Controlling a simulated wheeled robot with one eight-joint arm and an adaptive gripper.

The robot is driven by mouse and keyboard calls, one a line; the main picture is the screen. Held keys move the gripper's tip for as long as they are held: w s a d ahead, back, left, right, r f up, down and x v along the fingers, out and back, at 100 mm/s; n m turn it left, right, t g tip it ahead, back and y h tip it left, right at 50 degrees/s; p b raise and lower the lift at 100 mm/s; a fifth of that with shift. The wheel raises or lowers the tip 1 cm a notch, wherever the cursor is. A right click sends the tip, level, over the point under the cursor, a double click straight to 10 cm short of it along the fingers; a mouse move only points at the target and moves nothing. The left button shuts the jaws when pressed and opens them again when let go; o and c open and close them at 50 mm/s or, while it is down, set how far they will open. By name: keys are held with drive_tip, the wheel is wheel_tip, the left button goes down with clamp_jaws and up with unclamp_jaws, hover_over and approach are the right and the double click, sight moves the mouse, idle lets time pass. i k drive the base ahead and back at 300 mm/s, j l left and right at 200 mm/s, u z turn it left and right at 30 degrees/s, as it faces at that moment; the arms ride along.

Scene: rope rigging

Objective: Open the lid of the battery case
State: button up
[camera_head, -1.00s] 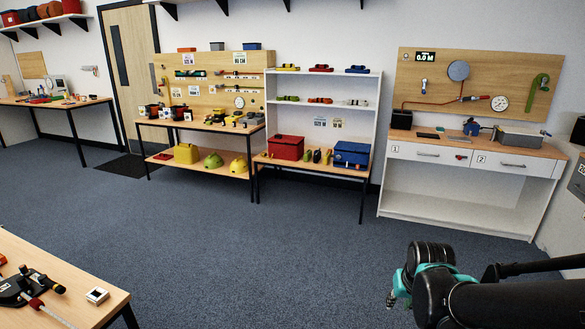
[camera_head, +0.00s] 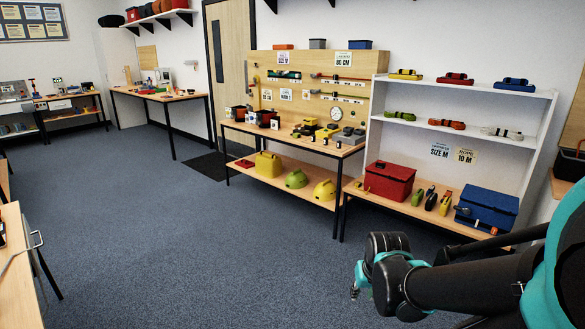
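I cannot tell which thing in view is the battery case. My gripper (camera_head: 355,290), black and teal, is at lower right, in front of the low shelf and apart from everything. Its fingers are small and partly hidden by the wrist, so whether they are open does not show.
The tool bench (camera_head: 290,139) with a pegboard stands at centre, next to the white shelf unit (camera_head: 377,96). Another table (camera_head: 160,96) is farther back at left. A wooden table edge (camera_head: 14,260) is near at lower left. Blue carpet (camera_head: 190,255) between is clear.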

sight(310, 121)
drive_tip(key=i+j+u, duration=0.2)
drive_tip(key=i, duration=0.4)
drive_tip(key=i+l+u, duration=0.25)
drive_tip(key=i, duration=0.35)
drive_tip(key=i+u, duration=0.2)
drive_tip(key=i, duration=0.4)
drive_tip(key=i+l+u, duration=0.25)
drive_tip(key=i, duration=0.3)
drive_tip(key=i+z, duration=0.1)
drive_tip(key=i, duration=0.4)
drive_tip(key=i+j+z, duration=0.1)
drive_tip(key=i, duration=0.4)
drive_tip(key=i+j+z, duration=0.1)
drive_tip(key=i, duration=0.35)
drive_tip(key=i+j+z, duration=0.1)
drive_tip(key=i+j, duration=0.2)
drive_tip(key=i, duration=0.2)
drive_tip(key=i+j+z, duration=0.2)
drive_tip(key=i, duration=0.15)
